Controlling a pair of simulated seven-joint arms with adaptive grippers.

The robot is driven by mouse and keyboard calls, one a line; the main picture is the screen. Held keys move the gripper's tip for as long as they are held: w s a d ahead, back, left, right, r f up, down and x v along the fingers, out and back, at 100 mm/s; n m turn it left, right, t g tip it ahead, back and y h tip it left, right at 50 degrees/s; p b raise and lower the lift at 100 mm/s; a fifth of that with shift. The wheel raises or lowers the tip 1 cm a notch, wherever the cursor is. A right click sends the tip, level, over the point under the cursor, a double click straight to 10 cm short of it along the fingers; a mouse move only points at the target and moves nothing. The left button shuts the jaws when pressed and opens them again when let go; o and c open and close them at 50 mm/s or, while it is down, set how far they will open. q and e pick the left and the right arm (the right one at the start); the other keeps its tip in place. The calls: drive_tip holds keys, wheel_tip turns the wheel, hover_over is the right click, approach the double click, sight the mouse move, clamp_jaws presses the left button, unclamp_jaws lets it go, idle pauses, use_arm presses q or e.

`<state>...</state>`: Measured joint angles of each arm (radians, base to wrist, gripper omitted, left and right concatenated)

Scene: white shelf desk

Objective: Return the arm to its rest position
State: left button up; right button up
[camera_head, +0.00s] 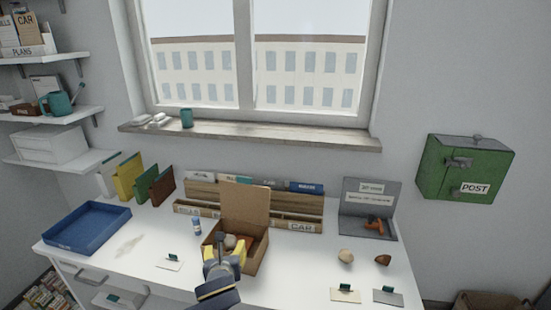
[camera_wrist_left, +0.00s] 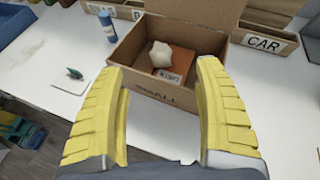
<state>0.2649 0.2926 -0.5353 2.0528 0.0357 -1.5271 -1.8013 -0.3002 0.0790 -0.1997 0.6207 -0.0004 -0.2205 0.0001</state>
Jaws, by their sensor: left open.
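My left gripper (camera_head: 224,254) is open and empty, with yellow ridged fingers, in front of the open cardboard box on the white desk. In the left wrist view its two fingers (camera_wrist_left: 162,115) stand wide apart, just before the front wall of the box (camera_wrist_left: 158,96). The box (camera_head: 250,262) has its lid raised at the back. Inside lie a pale, lumpy object (camera_wrist_left: 161,54) and a brown item (camera_wrist_left: 182,62) with a small label. My right gripper does not show in either view.
A blue tray (camera_head: 117,212) stands at the desk's left. A small blue bottle (camera_head: 196,227) stands left of the box. A wooden organizer (camera_head: 308,210) is behind it. Two roundish objects (camera_head: 345,257) (camera_head: 383,260) and label cards (camera_head: 345,293) lie at right. A green post box (camera_head: 433,170) hangs on the wall.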

use_arm(q)
drive_tip(key=s+a+f+n+g+y, duration=0.15)
drive_tip(key=s+a+f+n, duration=0.25)
drive_tip(key=s+n, duration=0.6)
drive_tip(key=s+a+f+n+g, duration=0.2)
drive_tip(key=s+a+f+n, duration=0.4)
drive_tip(key=s, duration=0.7)
drive_tip(key=s+a+f+n+g+y, duration=0.1)
drive_tip(key=s+a+f+n+g, duration=0.15)
drive_tip(key=s+n, duration=0.8)
drive_tip(key=s+d+f+g+h, duration=0.1)
drive_tip(key=s+d+f+h, duration=0.15)
drive_tip(key=f, duration=1.25)
drive_tip(key=s+d+f+g+h, duration=0.1)
drive_tip(key=d+f, duration=0.3)
drive_tip(key=f, duration=1.2)
drive_tip(key=s+f+n+g+h, duration=0.1)
drive_tip(key=s+f+n+g, duration=0.1)
drive_tip(key=s+f, duration=1.9)
drive_tip(key=shift+s+g+h, duration=0.3)
drive_tip(key=shift+s+g, duration=0.15)
drive_tip(key=shift+g, duration=0.35)
